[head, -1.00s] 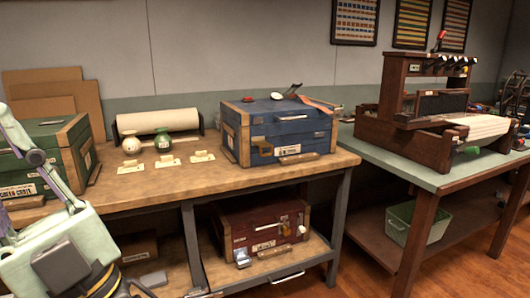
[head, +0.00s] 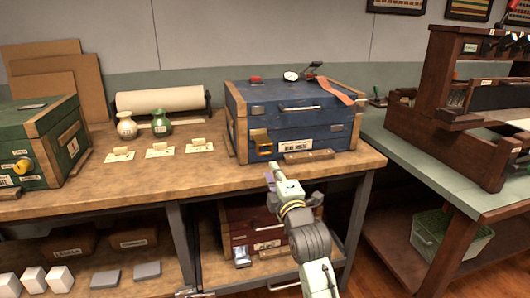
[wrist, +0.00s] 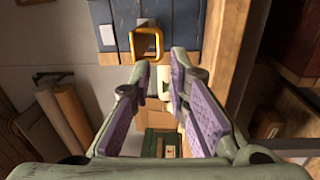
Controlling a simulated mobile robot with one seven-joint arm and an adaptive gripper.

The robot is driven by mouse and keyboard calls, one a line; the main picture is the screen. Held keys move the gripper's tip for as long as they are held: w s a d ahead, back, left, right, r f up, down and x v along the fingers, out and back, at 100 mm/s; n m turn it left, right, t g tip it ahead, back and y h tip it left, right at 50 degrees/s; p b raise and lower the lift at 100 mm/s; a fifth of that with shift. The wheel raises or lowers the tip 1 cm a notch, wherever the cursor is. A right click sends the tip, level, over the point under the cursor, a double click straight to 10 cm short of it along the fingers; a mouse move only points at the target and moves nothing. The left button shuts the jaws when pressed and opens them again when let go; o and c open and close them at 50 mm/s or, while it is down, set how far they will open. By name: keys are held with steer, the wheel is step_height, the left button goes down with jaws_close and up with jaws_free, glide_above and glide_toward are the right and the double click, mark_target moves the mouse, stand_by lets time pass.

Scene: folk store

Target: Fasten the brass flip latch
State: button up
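The blue chest (head: 293,124) stands on the wooden workbench with its lid down. A brass latch loop (head: 261,143) is on the left part of its front. In the wrist view the same brass loop (wrist: 146,58) shows against the blue front (wrist: 165,12), just beyond my fingertips. My gripper (head: 275,172) is in front of and below the latch, near the bench's front edge. In the wrist view my gripper (wrist: 161,72) is open, its purple-padded fingers apart with nothing held. I cannot tell whether the latch is engaged with its catch.
A wooden block (head: 309,157) lies before the chest. Vases (head: 161,123), cards (head: 160,151) and a green chest (head: 42,140) stand to the left. A red chest (head: 258,230) is on the shelf below. A loom (head: 450,90) is at the right.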

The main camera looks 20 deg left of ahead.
mark_target(265, 153)
steer(key=p+x, duration=0.3)
steer(key=x, duration=0.7)
steer(key=shift+w+a, duration=0.1)
steer(key=shift+w, duration=0.15)
steer(key=shift+c, duration=0.3)
jaws_close()
